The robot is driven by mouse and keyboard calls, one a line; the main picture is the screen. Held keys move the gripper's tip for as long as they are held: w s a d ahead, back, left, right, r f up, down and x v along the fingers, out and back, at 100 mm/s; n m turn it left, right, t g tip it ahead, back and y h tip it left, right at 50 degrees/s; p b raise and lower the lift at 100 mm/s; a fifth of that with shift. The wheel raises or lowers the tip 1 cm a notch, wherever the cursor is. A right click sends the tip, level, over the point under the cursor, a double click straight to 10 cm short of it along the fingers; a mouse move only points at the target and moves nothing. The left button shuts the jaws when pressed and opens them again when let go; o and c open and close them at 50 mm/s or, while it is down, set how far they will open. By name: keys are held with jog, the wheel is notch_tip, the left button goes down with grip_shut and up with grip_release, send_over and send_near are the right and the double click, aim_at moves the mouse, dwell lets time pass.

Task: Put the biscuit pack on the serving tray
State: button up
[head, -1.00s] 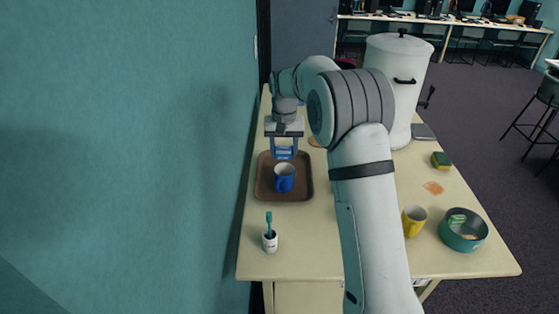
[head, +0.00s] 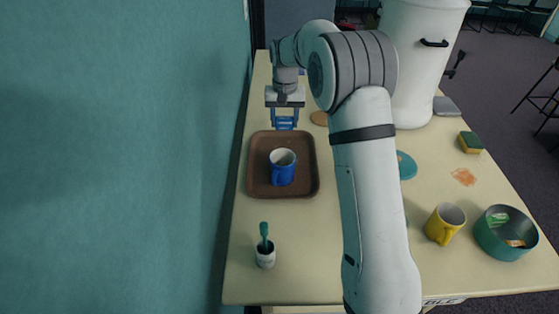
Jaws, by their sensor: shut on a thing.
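The brown serving tray (head: 257,183) lies on the left part of the cream table and bears a blue mug (head: 282,174). My gripper (head: 285,124) is at the tray's far edge, pointing down. It is shut on a small blue thing between its blue fingers, which I take to be the biscuit pack (head: 285,121). Little of it shows, and its wrapper cannot be read. I cannot tell how high it is above the table or whether it touches anything.
A white cup with a teal brush (head: 265,255) stands in front of the tray. To the right of my arm are a yellow mug (head: 444,226), a teal bowl (head: 507,243) with small items, a sponge (head: 470,142) and an orange stain (head: 463,177). A white urn (head: 415,70) stands behind.

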aim_at(284, 119)
jog(key=shift+s+a+f+p, duration=0.2)
jog(key=shift+f+p, duration=0.25)
jog(key=shift+f, duration=1.95)
jog(key=shift+s+a+f+p, duration=0.15)
jog(key=shift+f+p, duration=0.25)
jog(key=shift+f, duration=1.95)
jog(key=o, duration=0.9)
jog(key=shift+w, duration=0.1)
jog(key=shift+o, duration=0.2)
notch_tip(284, 119, up, 12)
jog(key=shift+f+b, duration=0.1)
jog(key=shift+b, duration=0.7)
jog(key=shift+s+d+r, duration=0.2)
jog(key=shift+r, duration=0.35)
jog(key=s+d+r+t, duration=0.1)
jog(key=s+d+r, duration=0.35)
jog(key=s, duration=0.35)
jog(key=s+d+r+t, duration=0.1)
jog(key=s+d+r, duration=0.35)
jog(key=s, duration=0.35)
jog(key=s+d+f, duration=0.1)
jog(key=s+d, duration=0.1)
jog(key=s, duration=0.8)
jog(key=s+d+f+t, duration=0.1)
jog(key=s+d, duration=0.1)
jog(key=s, duration=0.8)
jog(key=shift+d+f, duration=0.15)
jog(key=shift+f, duration=0.2)
